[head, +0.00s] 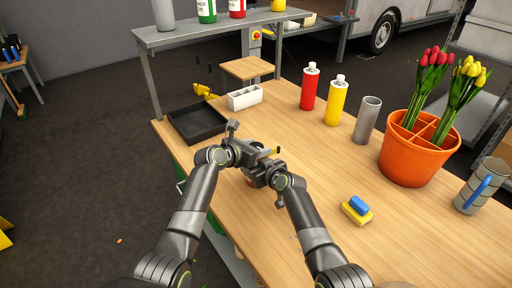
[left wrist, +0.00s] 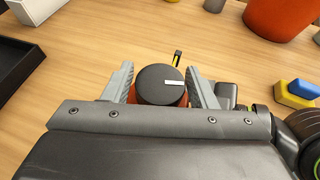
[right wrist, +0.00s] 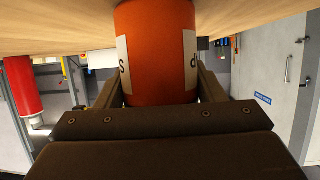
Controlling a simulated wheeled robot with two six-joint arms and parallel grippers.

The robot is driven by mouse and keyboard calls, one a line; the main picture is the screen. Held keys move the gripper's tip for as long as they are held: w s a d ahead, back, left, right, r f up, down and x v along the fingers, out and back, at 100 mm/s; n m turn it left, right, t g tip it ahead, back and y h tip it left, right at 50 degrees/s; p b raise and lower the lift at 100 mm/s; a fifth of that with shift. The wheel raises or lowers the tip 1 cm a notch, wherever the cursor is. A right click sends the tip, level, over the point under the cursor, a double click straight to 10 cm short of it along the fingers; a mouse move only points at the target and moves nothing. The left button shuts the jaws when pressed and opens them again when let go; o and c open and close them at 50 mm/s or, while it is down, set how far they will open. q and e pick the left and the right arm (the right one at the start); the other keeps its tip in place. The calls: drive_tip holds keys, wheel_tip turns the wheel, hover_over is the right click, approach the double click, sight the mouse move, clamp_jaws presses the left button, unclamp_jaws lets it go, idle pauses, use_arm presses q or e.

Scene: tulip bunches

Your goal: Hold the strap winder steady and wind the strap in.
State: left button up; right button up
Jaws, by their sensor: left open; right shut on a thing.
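The strap winder shows in the left wrist view as a round dark knob (left wrist: 160,84) with a white mark, above an orange-red body. My left gripper (left wrist: 160,72) is open, with one finger on each side of the knob. In the right wrist view the winder's orange-red body (right wrist: 157,50), with white lettered patches, stands between the fingers of my right gripper (right wrist: 157,78), which is shut on it. A short yellow and black piece (left wrist: 177,58), perhaps the strap's end, shows beyond the knob. In the head view my grippers mostly hide the winder.
A black tray (head: 198,138) and a white divided box (head: 244,97) are at the back left. A red bottle (head: 310,88), a yellow bottle (head: 336,104), a grey cylinder (head: 366,121) and an orange tulip pot (head: 412,165) stand right. A sponge (head: 357,212) lies at front right.

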use_arm(q)
drive_tip(key=c, duration=0.7)
drive_tip(key=shift+m+h, duration=0.3)
drive_tip(key=shift+m+g+h, duration=1)
drive_tip(key=shift+m+g, duration=0.3)
drive_tip(key=shift+g, duration=0.1)
drive_tip(key=o, duration=0.7)
